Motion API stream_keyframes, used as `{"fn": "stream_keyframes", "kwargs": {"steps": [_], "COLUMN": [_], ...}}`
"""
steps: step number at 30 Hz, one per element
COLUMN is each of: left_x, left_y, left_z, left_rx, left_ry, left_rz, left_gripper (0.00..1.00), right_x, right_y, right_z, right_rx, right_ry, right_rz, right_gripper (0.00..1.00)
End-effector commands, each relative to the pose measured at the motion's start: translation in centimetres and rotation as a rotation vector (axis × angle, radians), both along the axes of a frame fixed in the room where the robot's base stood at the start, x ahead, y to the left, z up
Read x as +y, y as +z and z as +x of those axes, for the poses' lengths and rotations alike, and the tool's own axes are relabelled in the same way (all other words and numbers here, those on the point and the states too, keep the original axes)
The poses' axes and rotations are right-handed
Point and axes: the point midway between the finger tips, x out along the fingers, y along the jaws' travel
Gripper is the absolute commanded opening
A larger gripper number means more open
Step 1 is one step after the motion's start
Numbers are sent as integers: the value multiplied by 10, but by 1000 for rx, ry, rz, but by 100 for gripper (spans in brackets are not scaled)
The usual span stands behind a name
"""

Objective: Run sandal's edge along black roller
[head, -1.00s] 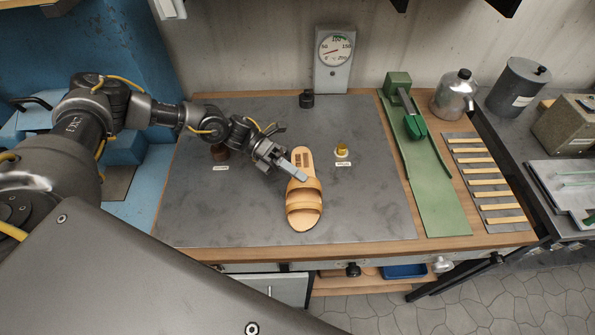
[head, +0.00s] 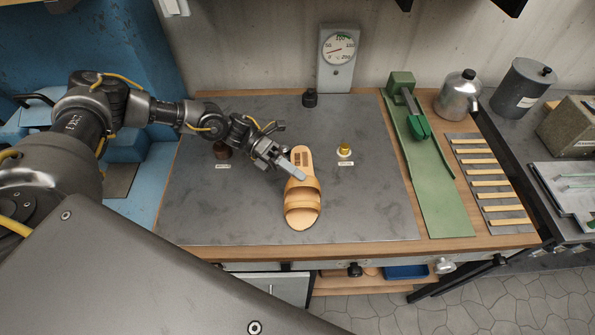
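A tan sandal (head: 302,207) with two straps lies on the dark grey work mat (head: 250,215), its heel toward the back. My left gripper (head: 297,174) is at the sandal's left edge, beside the straps, and its fingers overlap that edge. I cannot tell whether the fingers are closed on it. A black roller (head: 310,98) stands upright at the back of the mat, below the gauge, apart from the sandal. A small brass-coloured piece (head: 345,150) stands to the right. My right gripper is not in view.
A dial gauge (head: 338,50) stands at the back wall. A green strip (head: 440,205) with a green clamp (head: 417,125) lies to the right, beside a rack of wooden slats (head: 507,209). A metal can (head: 457,95) stands behind. The mat's front right is clear.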

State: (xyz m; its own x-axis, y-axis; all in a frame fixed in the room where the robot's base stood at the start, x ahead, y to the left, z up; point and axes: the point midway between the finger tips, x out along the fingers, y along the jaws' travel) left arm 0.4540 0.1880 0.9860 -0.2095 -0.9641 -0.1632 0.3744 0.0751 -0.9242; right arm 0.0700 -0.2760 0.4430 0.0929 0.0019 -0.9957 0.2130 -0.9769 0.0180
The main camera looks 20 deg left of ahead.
Motion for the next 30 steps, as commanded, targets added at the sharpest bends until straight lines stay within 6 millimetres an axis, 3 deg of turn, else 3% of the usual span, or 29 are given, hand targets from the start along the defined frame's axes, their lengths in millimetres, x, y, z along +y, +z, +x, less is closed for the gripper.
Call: {"fn": "stream_keyframes", "kwargs": {"steps": [30], "left_x": [7], "left_y": [1], "left_z": [-3], "left_rx": [-2], "left_ry": [0], "left_rz": [0], "left_gripper": [0], "right_x": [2], "right_y": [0], "right_z": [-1], "right_rx": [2], "right_ry": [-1], "right_rz": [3], "right_gripper": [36]}}
